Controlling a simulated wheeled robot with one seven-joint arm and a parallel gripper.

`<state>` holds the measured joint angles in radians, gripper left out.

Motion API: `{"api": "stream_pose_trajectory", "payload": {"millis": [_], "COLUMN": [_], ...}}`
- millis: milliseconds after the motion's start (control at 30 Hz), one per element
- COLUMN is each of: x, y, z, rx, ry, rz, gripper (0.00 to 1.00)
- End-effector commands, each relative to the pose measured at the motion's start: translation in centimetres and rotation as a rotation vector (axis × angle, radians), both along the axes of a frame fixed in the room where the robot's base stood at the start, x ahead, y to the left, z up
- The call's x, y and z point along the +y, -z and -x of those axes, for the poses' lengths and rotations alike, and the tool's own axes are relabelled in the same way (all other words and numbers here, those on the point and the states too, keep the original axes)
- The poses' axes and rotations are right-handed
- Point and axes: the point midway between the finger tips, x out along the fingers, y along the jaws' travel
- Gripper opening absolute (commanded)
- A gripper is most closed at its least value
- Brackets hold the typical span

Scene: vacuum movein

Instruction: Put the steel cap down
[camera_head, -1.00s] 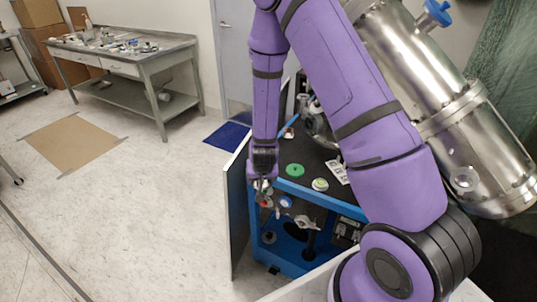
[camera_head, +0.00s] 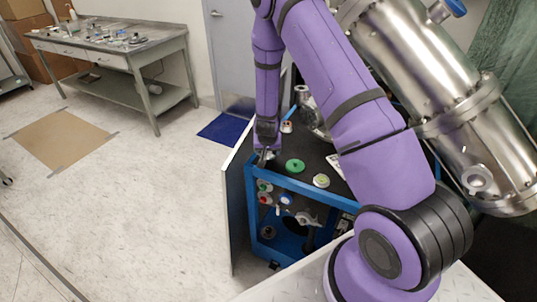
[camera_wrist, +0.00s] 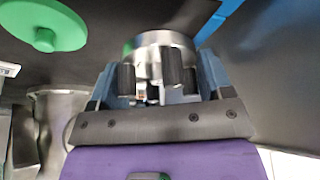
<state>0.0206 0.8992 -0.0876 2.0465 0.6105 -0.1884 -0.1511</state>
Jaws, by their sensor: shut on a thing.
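The steel cap (camera_wrist: 165,42) is a short, shiny metal cylinder in the wrist view. My gripper (camera_wrist: 158,78) is shut on it, with dark fingertips pressed against its near side. In the head view my gripper (camera_head: 265,157) is at the left front corner of the cart's black top (camera_head: 318,148), and the cap is too small and covered to make out there. The wrist view shows the dark surface beyond the cap. I cannot tell whether the cap touches it.
A green disc (camera_head: 295,166) and a pale round fitting (camera_head: 321,181) lie on the black top, right of my gripper. The blue cart front (camera_head: 252,215) holds knobs and valves. A large steel vessel (camera_head: 420,85) stands at the right. A workbench (camera_head: 115,48) stands far left.

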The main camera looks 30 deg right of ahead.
Motion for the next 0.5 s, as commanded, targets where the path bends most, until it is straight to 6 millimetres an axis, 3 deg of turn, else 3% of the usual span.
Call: {"api": "stream_pose_trajectory", "payload": {"millis": [267, 500], "x": [-1.1, -1.2], "y": [0.2, 3.3], "z": [-1.4, -1.4], "rx": [-0.001, 0.002], "ry": [-0.001, 0.0], "rz": [0.001, -0.001], "gripper": [0.47, 0.47]}}
